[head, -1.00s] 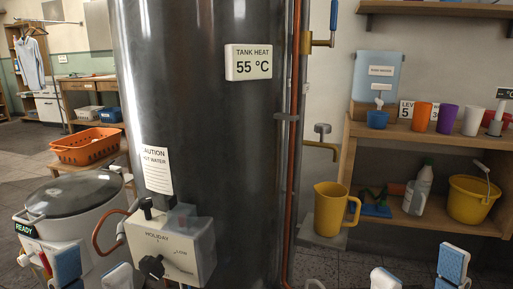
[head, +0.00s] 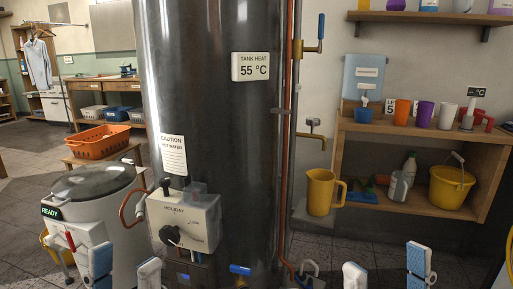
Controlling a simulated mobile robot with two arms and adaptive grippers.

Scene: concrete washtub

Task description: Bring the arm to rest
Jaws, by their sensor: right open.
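My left gripper (head: 124,270) is at the bottom left, in front of the washtub and the tank's control box. Its two blue-and-white fingers point up and stand apart, with nothing visible between them. My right gripper (head: 387,270) is at the bottom right, over the floor in front of the low shelf. Its fingers are wide apart and empty. Both grippers are cut by the lower edge, and neither visibly touches anything.
The dark tank (head: 215,110) stands in the middle, with a control box (head: 184,222) on its front. A lidded tub (head: 100,205) is to its left. A yellow jug (head: 320,193) stands right of the tank. The wooden shelf (head: 425,140) holds cups and a yellow bucket (head: 450,187).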

